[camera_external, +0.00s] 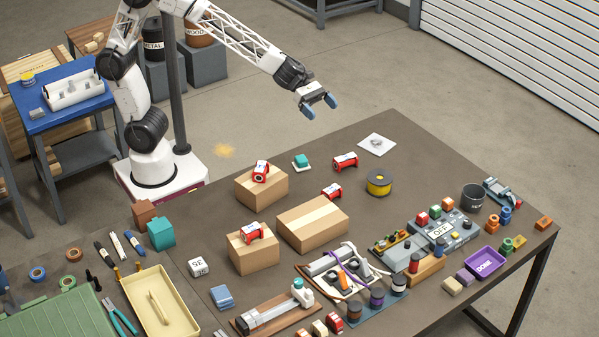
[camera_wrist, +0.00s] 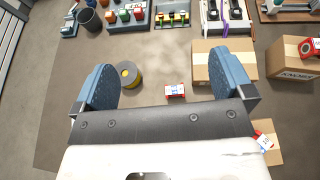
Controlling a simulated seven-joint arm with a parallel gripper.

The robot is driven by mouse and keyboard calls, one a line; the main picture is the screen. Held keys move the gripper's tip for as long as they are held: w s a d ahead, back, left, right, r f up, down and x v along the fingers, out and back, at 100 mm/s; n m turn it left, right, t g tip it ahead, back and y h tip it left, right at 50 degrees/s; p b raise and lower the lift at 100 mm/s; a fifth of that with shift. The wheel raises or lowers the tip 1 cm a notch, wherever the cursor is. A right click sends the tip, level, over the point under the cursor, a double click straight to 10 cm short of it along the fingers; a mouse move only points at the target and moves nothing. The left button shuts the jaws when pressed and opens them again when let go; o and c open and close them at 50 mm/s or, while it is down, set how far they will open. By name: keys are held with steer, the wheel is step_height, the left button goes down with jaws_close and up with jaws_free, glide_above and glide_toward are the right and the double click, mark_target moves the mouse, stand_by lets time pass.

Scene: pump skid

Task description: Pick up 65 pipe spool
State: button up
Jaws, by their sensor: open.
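Several red pipe spools with white labels are in view; the labels are too small to read, so I cannot tell which is 65. In the external view one spool (camera_external: 261,172) lies on the back box and another (camera_external: 253,232) on the front left box. Two more lie on the table, one farther back (camera_external: 345,161) and one (camera_external: 332,191) beside the large box. My gripper (camera_external: 320,104) is open and empty, high above the table's back edge. In the wrist view a spool (camera_wrist: 175,92) shows between my fingers, far below; another spool (camera_wrist: 309,47) is at right.
Cardboard boxes (camera_external: 318,227) stand mid-table. A dark cup (camera_external: 473,197), control panel (camera_external: 441,231) and purple tray (camera_external: 485,263) crowd the right. The space above the table's back is clear.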

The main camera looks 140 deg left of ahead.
glide_toward(332, 193)
steer(key=shift+w+a+f, duration=0.25)
steer(key=shift+w+f, duration=0.1)
steer(key=shift+f, duration=0.15)
steer(key=shift+w+a+f, duration=0.3)
steer(key=shift+w+f, duration=0.05)
steer(key=shift+f, duration=0.15)
steer(key=shift+x, duration=1.3)
steer(key=shift+w, duration=0.1)
steer(key=shift+x, duration=2.5)
steer(key=shift+c, duration=0.2)
